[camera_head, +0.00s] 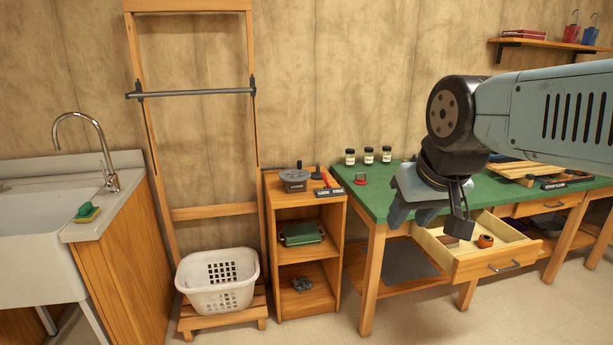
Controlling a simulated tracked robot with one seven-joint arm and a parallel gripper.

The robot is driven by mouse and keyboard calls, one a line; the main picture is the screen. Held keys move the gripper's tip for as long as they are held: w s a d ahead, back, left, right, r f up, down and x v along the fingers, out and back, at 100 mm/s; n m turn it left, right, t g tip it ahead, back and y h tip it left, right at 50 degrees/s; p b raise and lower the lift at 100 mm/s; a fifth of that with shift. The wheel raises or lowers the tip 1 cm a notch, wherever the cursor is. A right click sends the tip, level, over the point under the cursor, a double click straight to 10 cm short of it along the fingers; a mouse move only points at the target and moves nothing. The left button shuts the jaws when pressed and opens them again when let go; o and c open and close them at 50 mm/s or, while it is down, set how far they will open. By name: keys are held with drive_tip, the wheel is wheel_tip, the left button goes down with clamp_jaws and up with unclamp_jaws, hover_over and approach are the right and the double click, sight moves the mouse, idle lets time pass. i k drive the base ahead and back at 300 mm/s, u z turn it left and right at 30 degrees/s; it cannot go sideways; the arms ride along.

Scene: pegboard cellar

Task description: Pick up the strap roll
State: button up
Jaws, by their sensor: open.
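A small orange-brown roll (485,241), which looks like the strap roll, lies inside the open drawer (497,266) of the green-topped workbench. My gripper (430,219) hangs from my arm above the drawer's left part, fingers pointing down. Its jaws are apart, with no held thing visible between them. The roll is to the right of and a little below the fingertips, apart from them in the picture. A brown block (447,241) lies in the drawer left of the roll, partly hidden by my gripper.
The green bench top (385,189) carries several small jars (368,156) and a wooden rack (524,170). A wooden shelf unit (303,313) and a white basket (218,281) stand to the left. A sink (40,218) is at far left. The floor before the drawer is clear.

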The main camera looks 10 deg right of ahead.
sight(485, 240)
drive_tip(key=z, duration=0.1)
drive_tip(key=i, duration=0.9)
drive_tip(key=u, duration=1.65)
drive_tip(key=i, duration=1.05)
drive_tip(key=z, duration=1)
